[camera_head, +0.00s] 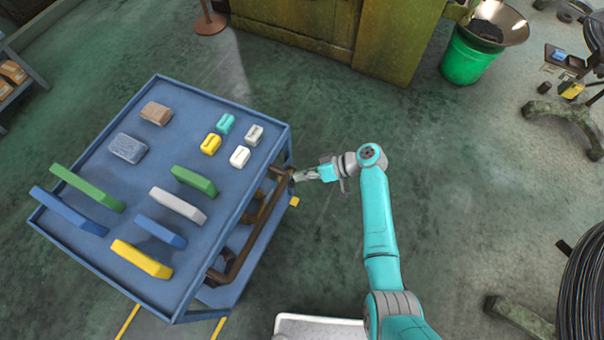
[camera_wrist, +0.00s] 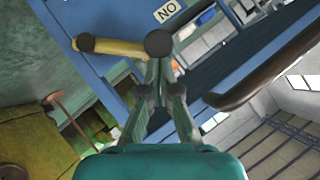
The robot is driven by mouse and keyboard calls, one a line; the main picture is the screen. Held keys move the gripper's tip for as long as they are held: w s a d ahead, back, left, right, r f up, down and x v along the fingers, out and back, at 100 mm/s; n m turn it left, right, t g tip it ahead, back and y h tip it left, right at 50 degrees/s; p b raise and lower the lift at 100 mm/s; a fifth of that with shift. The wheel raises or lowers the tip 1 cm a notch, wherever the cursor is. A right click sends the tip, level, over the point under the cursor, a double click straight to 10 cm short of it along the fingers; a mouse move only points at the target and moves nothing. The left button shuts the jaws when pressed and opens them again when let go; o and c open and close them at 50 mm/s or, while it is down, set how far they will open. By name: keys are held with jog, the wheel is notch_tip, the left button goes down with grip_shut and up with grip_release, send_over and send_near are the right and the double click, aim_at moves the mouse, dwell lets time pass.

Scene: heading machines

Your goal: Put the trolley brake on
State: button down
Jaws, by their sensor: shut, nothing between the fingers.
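The blue trolley (camera_head: 221,115) stands left of my arm, with a brown handle (camera_head: 238,252) along its right side. In the wrist view, a yellow lever (camera_wrist: 112,48) with dark round ends lies across the blue trolley frame (camera_wrist: 100,18). A white label reading "NO" (camera_wrist: 167,11) is above the lever's right end. My gripper (camera_head: 298,176) is at the trolley's right side, below the top. In the wrist view my gripper (camera_wrist: 158,76) is shut and empty, its fingertips just below the lever's right knob; I cannot tell if they touch. The lever is not distinguishable in the head view.
Several coloured blocks and bars lie on the trolley top. The brown handle (camera_wrist: 265,68) runs close on the right in the wrist view. A green bin (camera_head: 466,62) and a yellow-green machine (camera_head: 330,30) stand behind.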

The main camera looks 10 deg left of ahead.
jog(key=shift+s, duration=0.1)
jog(key=s+a+f+n+t+h, duration=0.2)
jog(key=s+f+n+t, duration=0.2)
jog(key=f, duration=0.3)
jog(key=shift+s+t, duration=0.6)
jog(key=shift+s, duration=0.2)
jog(key=shift+s+f, duration=0.1)
dwell(0.3)
jog(key=v, duration=1.2)
jog(key=shift+a+r, duration=0.2)
jog(key=shift+r, duration=0.15)
